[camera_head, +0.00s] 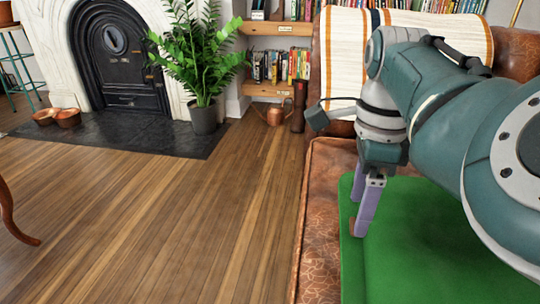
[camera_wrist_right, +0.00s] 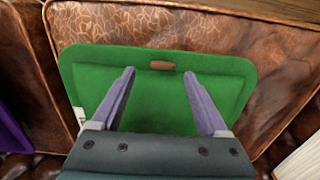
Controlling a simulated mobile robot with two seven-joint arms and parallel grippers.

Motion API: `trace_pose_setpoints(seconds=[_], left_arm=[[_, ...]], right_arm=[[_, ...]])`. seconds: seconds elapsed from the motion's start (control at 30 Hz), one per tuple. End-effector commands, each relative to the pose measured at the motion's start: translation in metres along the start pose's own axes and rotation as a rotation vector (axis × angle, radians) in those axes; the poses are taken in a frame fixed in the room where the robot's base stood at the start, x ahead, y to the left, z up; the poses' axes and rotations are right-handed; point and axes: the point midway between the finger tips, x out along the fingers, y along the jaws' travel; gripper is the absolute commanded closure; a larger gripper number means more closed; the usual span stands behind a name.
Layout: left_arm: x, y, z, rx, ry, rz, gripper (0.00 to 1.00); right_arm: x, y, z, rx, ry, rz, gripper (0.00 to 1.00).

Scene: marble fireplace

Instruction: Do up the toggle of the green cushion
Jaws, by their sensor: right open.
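The green cushion (camera_head: 405,262) lies on the brown leather sofa seat; the wrist view shows more of it (camera_wrist_right: 160,105). Its brown toggle (camera_wrist_right: 162,65) sits near the cushion's far edge in the wrist view, and whether it is through a loop I cannot tell. My right gripper (camera_head: 362,225) points down over the cushion's left edge in the head view. In the wrist view its two lilac fingers (camera_wrist_right: 158,75) are spread, with the toggle seen between and slightly beyond their tips. Nothing is held. My left gripper is not in view.
The leather sofa seat (camera_head: 322,215) surrounds the cushion, with a striped throw (camera_head: 345,45) over the backrest. A purple item (camera_wrist_right: 12,125) and a pale item (camera_wrist_right: 300,160) lie at the wrist view's edges. The wooden floor (camera_head: 150,220) is mostly clear; a potted plant (camera_head: 200,65) stands beyond.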

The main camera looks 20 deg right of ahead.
Motion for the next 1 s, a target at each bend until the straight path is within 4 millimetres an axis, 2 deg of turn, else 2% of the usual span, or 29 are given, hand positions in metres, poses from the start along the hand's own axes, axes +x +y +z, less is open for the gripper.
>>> trace_pose_setpoints(seconds=[0.03, 0.2, 0.57, 1.0], left_arm=[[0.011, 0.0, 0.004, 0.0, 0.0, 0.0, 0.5], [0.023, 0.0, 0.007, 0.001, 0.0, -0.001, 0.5], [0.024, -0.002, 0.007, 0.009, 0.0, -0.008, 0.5], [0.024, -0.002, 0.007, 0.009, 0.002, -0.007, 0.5]], right_arm=[[0.015, 0.0, 0.0, 0.0, 0.0, 0.0, 0.22], [0.035, 0.0, 0.0, -0.001, 0.0, -0.001, 0.22], [0.039, -0.001, -0.001, -0.001, 0.0, -0.002, 0.22], [0.039, 0.0, 0.0, -0.001, 0.0, -0.002, 0.7]])
